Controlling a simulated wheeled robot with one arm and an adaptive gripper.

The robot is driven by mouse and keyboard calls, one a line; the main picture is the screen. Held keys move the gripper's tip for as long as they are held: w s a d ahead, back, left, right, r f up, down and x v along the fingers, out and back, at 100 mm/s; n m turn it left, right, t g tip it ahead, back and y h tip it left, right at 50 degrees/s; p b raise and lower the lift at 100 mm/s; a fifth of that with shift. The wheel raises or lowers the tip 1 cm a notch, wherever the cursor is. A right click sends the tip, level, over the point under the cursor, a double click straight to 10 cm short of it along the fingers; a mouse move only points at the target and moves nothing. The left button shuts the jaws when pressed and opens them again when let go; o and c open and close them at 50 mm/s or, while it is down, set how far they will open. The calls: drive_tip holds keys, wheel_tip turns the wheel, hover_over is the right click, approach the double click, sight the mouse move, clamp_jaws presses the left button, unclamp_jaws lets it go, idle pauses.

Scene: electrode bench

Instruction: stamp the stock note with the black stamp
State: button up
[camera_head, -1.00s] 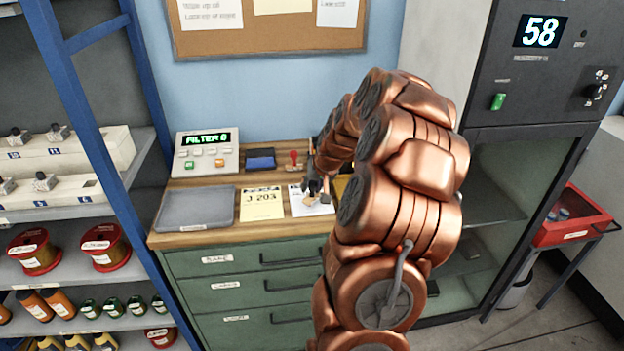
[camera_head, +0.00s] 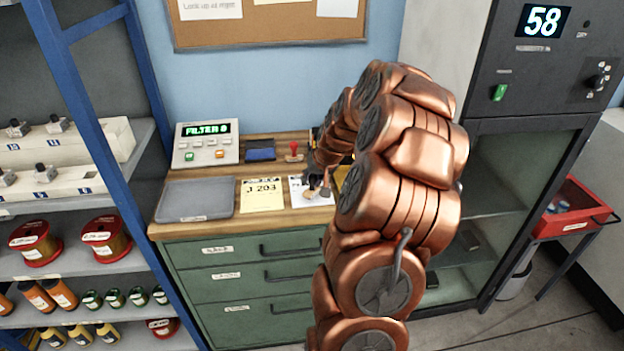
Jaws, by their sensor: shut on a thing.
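My gripper (camera_head: 316,188) is small in the view, at the front of the wooden bench top, partly hidden by my copper arm. It is shut on a small dark-handled thing that looks like the black stamp (camera_head: 314,181). It is over the right part of a white note (camera_head: 297,192), whose right side is covered. I cannot tell whether the stamp touches the paper. A yellow note marked J 203 (camera_head: 262,195) lies just left of the white one. Which note is the stock note cannot be read.
A red stamp (camera_head: 293,152) stands behind the notes, beside a blue-black pad (camera_head: 260,153). A grey mat (camera_head: 196,200) lies at left, with a keypad console (camera_head: 206,145) behind it. A blue-framed shelf (camera_head: 92,110) borders the bench at left, a dark cabinet (camera_head: 520,150) at right.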

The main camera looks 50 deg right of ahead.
drive_tip(key=shift+f+b, duration=0.35)
drive_tip(key=shift+f, duration=0.15)
idle(0.5)
drive_tip(key=shift+r, duration=0.1)
idle(0.5)
drive_tip(key=shift+r, duration=3.45)
